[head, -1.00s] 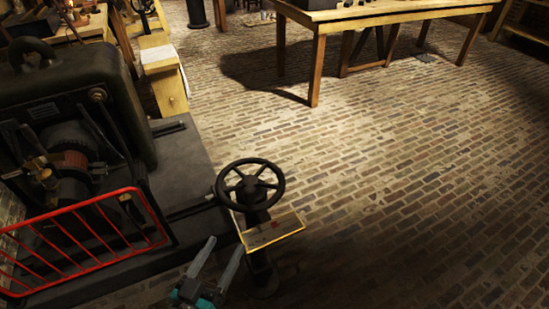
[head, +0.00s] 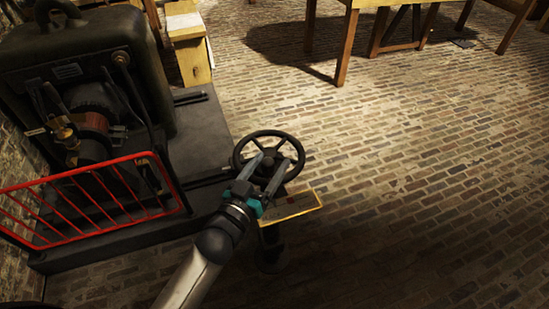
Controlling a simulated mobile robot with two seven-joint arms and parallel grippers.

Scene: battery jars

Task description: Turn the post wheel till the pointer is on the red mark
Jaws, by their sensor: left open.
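The post wheel (head: 299,147) is a black spoked handwheel on a dark post, in the middle of the head view. A yellow-edged plate (head: 305,204) sits on the post just below the wheel. My left gripper (head: 268,168) is open, its two grey fingers reaching over the near part of the wheel. I cannot tell whether the fingers touch the rim or a spoke. The gripper covers the left part of the plate, and I cannot make out the pointer or the red mark. My right gripper is out of view.
A dark machine (head: 75,75) stands at the left behind a red guard rail (head: 85,172), on a grey base (head: 200,135). A wooden table (head: 347,45) is at the back. The brick floor (head: 420,170) to the right is clear.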

